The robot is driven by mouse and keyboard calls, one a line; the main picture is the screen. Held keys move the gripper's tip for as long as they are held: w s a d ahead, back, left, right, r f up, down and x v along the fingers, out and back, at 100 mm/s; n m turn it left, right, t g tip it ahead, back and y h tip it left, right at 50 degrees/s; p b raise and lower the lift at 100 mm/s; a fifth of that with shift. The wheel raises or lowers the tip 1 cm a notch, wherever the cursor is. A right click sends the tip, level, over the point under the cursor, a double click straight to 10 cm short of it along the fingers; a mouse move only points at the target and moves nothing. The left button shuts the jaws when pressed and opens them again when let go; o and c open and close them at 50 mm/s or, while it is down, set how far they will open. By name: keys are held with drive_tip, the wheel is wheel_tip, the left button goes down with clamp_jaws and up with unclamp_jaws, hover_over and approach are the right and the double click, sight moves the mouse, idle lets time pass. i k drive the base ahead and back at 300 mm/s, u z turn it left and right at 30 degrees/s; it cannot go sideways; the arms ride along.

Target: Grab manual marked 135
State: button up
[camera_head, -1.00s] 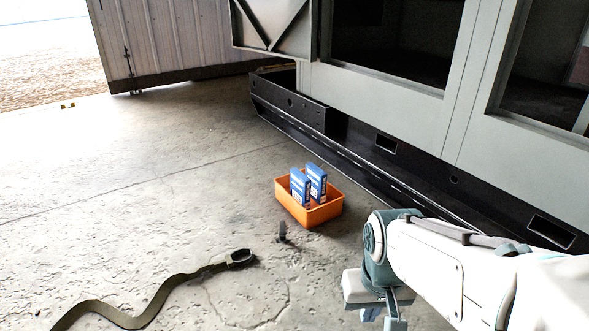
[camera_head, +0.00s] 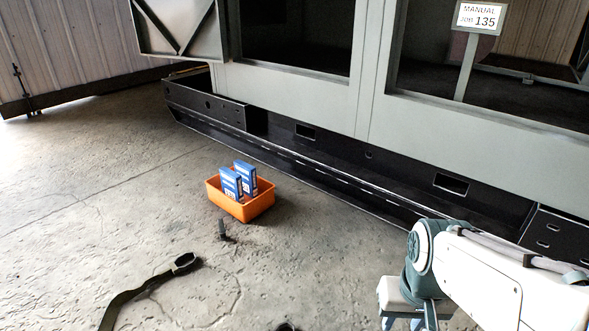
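Two blue and white manuals stand upright side by side in an orange bin on the floor: a front-left manual (camera_head: 231,183) and a back-right manual (camera_head: 246,175). Their markings are too small to read. A white sign (camera_head: 479,17) reading "MANUAL JOB 135" stands on a grey post at the upper right, in front of the enclosure opening. My gripper is at the lower right, below my arm's wrist, and its fingertips are cut off or hidden. It is well to the right of the bin and apart from it.
The orange bin (camera_head: 240,207) stands on open concrete floor. A small dark upright peg (camera_head: 222,229) and a dark strap with a buckle (camera_head: 184,262) lie near it. The grey enclosure (camera_head: 290,85) with a black base rail (camera_head: 290,158) runs behind.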

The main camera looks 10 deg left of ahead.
sight(231, 182)
drive_tip(key=z, duration=0.05)
drive_tip(key=i, duration=2.2)
drive_tip(key=u, duration=1.25)
drive_tip(key=i, duration=1.45)
drive_tip(key=u, duration=0.65)
